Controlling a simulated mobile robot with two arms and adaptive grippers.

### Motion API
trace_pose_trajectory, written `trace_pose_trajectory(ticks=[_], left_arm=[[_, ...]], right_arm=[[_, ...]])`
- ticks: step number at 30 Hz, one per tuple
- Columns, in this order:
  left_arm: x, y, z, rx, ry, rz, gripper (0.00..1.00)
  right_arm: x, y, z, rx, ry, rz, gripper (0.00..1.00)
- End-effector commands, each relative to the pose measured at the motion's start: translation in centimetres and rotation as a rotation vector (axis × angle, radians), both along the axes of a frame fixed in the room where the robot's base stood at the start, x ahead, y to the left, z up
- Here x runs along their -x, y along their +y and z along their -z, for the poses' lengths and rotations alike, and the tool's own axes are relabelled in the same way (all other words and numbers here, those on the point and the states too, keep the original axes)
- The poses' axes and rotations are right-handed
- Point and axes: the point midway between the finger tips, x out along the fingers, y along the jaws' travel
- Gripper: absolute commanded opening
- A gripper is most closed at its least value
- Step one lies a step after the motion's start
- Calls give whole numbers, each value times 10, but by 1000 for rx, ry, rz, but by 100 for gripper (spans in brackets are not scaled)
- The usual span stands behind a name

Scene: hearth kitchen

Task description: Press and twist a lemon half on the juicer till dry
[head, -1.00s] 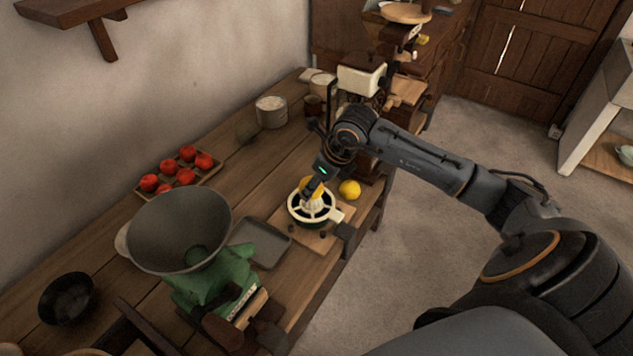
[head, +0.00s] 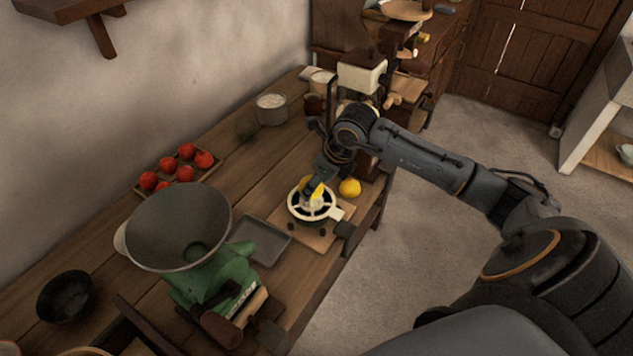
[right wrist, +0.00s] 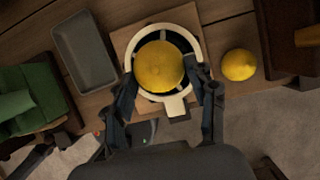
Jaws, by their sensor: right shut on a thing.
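A white ring-shaped juicer (head: 330,212) with spokes and a handle sits on a wooden board (head: 318,240) on the bench; it also shows in the right wrist view (right wrist: 176,106). A yellow lemon half (right wrist: 158,66) covers the juicer's middle, dome toward the wrist camera. My right gripper (head: 313,188) is shut on this lemon half, its fingers on either side of it in the right wrist view (right wrist: 160,80). Whether the lemon touches the cone underneath is hidden. A second yellow lemon piece (head: 350,188) lies beside the juicer, also in the right wrist view (right wrist: 238,65). My left gripper is not seen.
A grey tray (head: 262,240) lies left of the board. A green machine with a wide funnel (head: 180,225) stands further left. Red tomatoes (head: 185,173) sit in a crate behind. A dark bowl (head: 66,297) is at the far left. Open floor lies right of the bench.

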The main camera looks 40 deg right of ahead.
Motion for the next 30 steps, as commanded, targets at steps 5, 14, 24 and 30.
trace_pose_trajectory(ticks=[5,14,24,30], left_arm=[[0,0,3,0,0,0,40],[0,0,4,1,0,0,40],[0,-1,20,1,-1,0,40],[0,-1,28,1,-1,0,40]], right_arm=[[0,0,3,0,-1,0,24],[0,0,5,0,2,0,24],[1,-1,11,1,7,-155,24],[2,0,12,-1,9,-270,24]])
